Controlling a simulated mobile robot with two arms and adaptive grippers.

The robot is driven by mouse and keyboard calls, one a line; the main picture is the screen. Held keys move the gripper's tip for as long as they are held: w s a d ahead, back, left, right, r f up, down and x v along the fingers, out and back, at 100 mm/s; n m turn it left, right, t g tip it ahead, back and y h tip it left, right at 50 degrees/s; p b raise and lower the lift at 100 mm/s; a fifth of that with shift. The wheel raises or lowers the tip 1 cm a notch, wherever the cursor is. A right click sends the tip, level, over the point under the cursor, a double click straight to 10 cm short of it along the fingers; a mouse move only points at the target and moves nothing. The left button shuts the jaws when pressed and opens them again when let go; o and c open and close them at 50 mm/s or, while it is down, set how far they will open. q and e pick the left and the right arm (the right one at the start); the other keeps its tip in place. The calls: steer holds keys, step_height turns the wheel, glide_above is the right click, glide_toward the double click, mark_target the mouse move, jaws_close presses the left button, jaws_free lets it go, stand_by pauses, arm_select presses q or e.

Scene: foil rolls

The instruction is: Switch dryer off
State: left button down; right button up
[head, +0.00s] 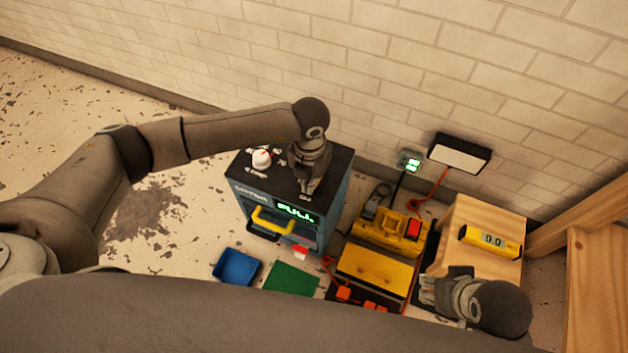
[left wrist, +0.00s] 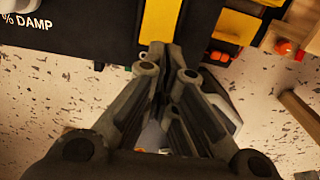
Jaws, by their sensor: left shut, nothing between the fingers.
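The dryer (head: 335,215) is a dark box with teal sides standing against the wall. Its black top carries a white knob (head: 261,158) with a red mark and small white labels. A green lit display (head: 296,213) and a yellow handle (head: 272,221) are on its front. In the left wrist view the shut fingers (left wrist: 165,52) point toward a yellow bar, with a "% DAMP" label at upper left.
My right gripper (head: 430,290) is low by a wooden block (head: 484,215) bearing a yellow meter (head: 491,241). A yellow machine (head: 375,270) with a red switch stands right of the dryer. A blue tray (head: 236,267) and green mat (head: 291,279) lie in front.

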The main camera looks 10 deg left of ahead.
arm_select(q)
steer(key=shift+f+b, duration=1.05)
steer(key=shift+f, duration=0.3)
arm_select(e)
steer(key=shift+x, duration=1)
arm_select(q)
steer(key=shift+f, duration=0.1)
arm_select(e)
steer(key=shift+w+a, duration=0.1)
steer(key=shift+w, duration=0.05)
arm_select(q)
steer(key=shift+r+p, duration=0.5)
steer(key=shift+r, duration=0.15)
steer(key=shift+r+p, duration=0.6)
steer(key=shift+r, duration=0.15)
steer(key=shift+d+r, duration=0.1)
steer(key=shift+r, duration=0.1)
steer(key=shift+r+p, duration=0.4)
steer(key=shift+p, duration=0.05)
steer(key=shift+r+p, duration=0.55)
steer(key=shift+r, duration=0.15)
steer(key=shift+r+p, duration=0.6)
steer(key=shift+r, duration=0.2)
arm_select(e)
step_height(320, 180, down, 10)
steer(key=shift+w+r+g, duration=0.15)
steer(key=shift+w+g, duration=0.15)
